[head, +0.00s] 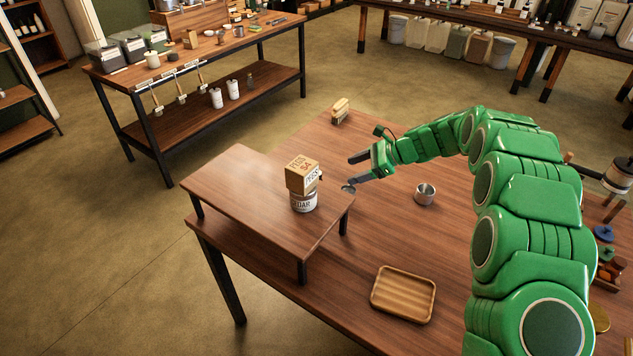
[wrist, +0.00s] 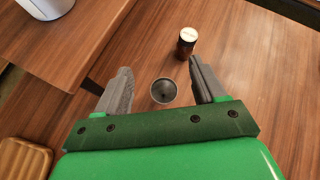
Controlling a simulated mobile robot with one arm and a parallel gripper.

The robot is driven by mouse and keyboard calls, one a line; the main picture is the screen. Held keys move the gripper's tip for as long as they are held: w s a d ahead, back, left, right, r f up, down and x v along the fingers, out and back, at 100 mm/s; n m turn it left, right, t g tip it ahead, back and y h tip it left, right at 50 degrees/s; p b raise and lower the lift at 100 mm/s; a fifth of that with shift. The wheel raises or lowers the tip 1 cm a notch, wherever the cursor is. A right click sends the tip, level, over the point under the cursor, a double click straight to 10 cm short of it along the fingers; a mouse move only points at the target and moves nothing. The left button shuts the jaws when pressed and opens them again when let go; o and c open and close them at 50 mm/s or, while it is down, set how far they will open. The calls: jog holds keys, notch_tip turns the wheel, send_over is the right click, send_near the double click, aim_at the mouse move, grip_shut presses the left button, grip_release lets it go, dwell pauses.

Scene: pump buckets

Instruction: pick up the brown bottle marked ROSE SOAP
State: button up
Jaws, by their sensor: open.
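A brown bottle (wrist: 187,42) with a pale top stands upright on the table, in the upper middle of the wrist view. Its marking is too small to read there. I cannot make it out in the head view, where my arm covers part of the table. My gripper (head: 352,173) is open and empty above the table, just right of the low riser. In the wrist view my gripper (wrist: 160,75) has its two grey fingers spread. The bottle is beyond the fingertips, nearer the right finger, and apart from it.
The riser (head: 235,190) bears a tin (head: 304,203) with a cardboard box (head: 301,175) on top. A wooden tray (head: 403,294) lies in front; a brush (head: 340,111) sits behind.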

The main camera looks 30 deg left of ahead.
jog(key=a+f, duration=0.2)
jog(key=a, duration=0.1)
jog(key=w+a+f+m+y, duration=0.1)
jog(key=a+f, duration=0.1)
jog(key=f, duration=0.1)
jog(key=a+f+m, duration=0.1)
jog(key=a+f, duration=0.2)
jog(key=shift+w+a+f+g+y, duration=0.2)
jog(key=shift+w+a+g+y, duration=0.1)
jog(key=shift+w+y, duration=0.1)
jog(key=shift+r+x, duration=0.15)
jog(key=shift+x, duration=1.85)
jog(key=shift+r+x, duration=0.1)
jog(key=shift+x, duration=1.9)
jog(key=shift+w+a, duration=0.15)
jog(key=shift+a, duration=0.05)
jog(key=shift+m, duration=0.3)
jog(key=c, duration=1.1)
jog(key=shift+r, duration=5.1)
